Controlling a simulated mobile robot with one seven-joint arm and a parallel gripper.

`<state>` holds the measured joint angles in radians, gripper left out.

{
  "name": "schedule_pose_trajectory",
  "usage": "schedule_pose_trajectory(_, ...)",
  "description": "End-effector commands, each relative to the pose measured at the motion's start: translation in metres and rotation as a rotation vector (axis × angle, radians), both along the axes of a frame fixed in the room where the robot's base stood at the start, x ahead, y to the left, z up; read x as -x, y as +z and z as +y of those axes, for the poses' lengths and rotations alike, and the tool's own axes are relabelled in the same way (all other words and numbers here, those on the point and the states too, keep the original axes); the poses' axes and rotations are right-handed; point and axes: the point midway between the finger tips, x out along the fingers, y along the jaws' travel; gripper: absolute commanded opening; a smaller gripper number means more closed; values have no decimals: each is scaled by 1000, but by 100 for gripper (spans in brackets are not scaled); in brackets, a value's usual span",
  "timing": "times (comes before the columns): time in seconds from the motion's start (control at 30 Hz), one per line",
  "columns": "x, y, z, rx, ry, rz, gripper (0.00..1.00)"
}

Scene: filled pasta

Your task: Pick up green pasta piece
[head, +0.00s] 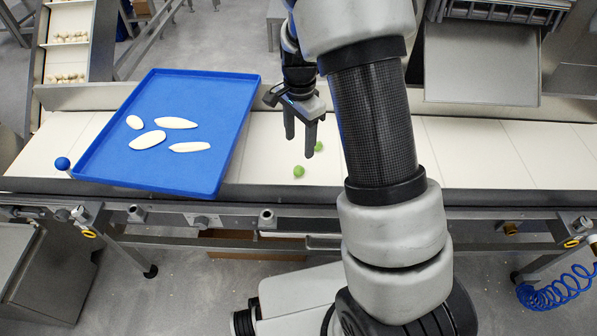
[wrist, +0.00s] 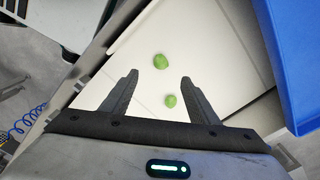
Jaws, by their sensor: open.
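Two small green pasta pieces lie on the white conveyor belt. In the head view one green piece (head: 298,171) lies near the belt's front edge and the other (head: 318,147) lies a little behind it to the right, close to my gripper. In the wrist view a larger-looking green piece (wrist: 160,61) lies beyond the fingertips and a smaller-looking one (wrist: 171,101) shows between the fingers. My gripper (head: 300,148) is open and empty, pointing down above the belt; its two fingers also show in the wrist view (wrist: 160,80). I cannot tell its exact height above the pieces.
A blue tray (head: 218,135) with several pale dough pieces (head: 147,140) stands on the belt to the left. A blue ball-shaped knob (head: 62,163) is at the tray's front left. The belt (head: 490,150) is clear on the right. A metal machine (head: 482,62) stands behind it.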

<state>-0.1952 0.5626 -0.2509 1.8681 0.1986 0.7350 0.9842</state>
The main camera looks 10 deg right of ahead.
Motion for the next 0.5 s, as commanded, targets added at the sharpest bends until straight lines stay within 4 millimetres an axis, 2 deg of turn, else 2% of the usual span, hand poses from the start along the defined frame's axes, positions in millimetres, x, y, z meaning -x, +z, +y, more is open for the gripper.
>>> schedule_pose_trajectory(0.03, 1, -16, -1, 0, -2, 4, 55)
schedule_pose_trajectory(0.2, 1, -44, -1, 0, 0, 2, 55)
schedule_pose_trajectory(0.5, 0, -62, 0, -1, 1, 1, 55)
